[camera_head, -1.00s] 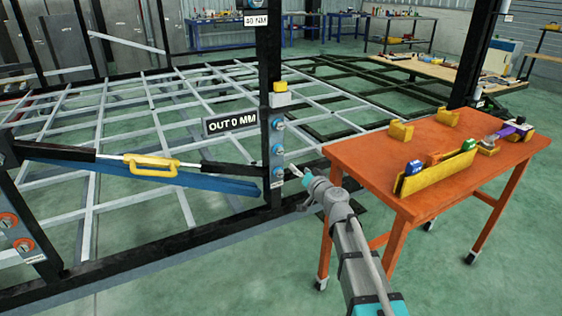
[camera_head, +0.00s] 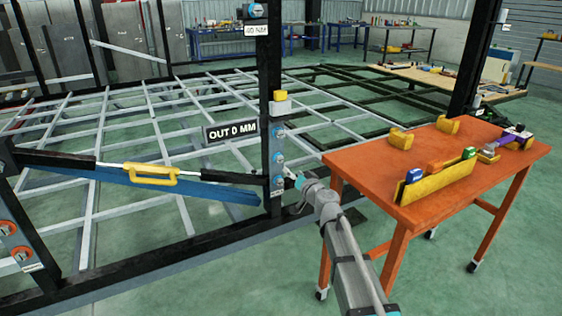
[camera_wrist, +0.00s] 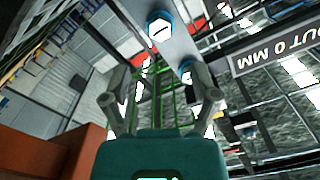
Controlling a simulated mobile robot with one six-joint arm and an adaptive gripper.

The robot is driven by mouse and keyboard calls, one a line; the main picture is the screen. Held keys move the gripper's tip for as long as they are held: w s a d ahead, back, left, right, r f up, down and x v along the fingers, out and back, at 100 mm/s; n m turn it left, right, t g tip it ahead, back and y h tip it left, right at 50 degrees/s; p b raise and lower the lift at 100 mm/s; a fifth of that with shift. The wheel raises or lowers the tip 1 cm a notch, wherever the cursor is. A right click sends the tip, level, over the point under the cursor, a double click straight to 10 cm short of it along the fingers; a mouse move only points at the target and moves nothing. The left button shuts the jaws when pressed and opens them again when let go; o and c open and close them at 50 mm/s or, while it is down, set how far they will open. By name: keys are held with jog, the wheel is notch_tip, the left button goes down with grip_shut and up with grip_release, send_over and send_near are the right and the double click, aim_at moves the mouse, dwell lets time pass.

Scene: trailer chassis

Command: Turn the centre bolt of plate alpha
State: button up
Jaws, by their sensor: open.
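A plate on the dark upright post carries three blue-ringed bolts in a column: a top bolt (camera_head: 279,133), a centre bolt (camera_head: 278,157) and a bottom bolt (camera_head: 278,180). A small label below them is too small to read. My gripper (camera_head: 291,179) is just right of the bottom bolt in the head view; contact cannot be told. In the wrist view my gripper (camera_wrist: 162,82) has its two fingers spread, with nothing between them. A blue-ringed bolt (camera_wrist: 160,26) shows beyond the fingertips and another bolt (camera_wrist: 186,68) near them; which ones they are is unclear.
A sign "OUT 0 MM" (camera_head: 231,130) sits left of the post. A strut with a yellow handle (camera_head: 152,174) runs left to another plate with orange-ringed bolts (camera_head: 8,228). An orange table (camera_head: 440,200) with tools stands close right of my arm. Green floor (camera_head: 230,285) is clear in front.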

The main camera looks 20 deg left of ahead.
aim_at(281, 160)
jog(key=x, duration=1)
jog(key=shift+s, duration=0.1)
grip_shut()
jog(key=shift+d, duration=0.2)
jog(key=shift+a, duration=0.15)
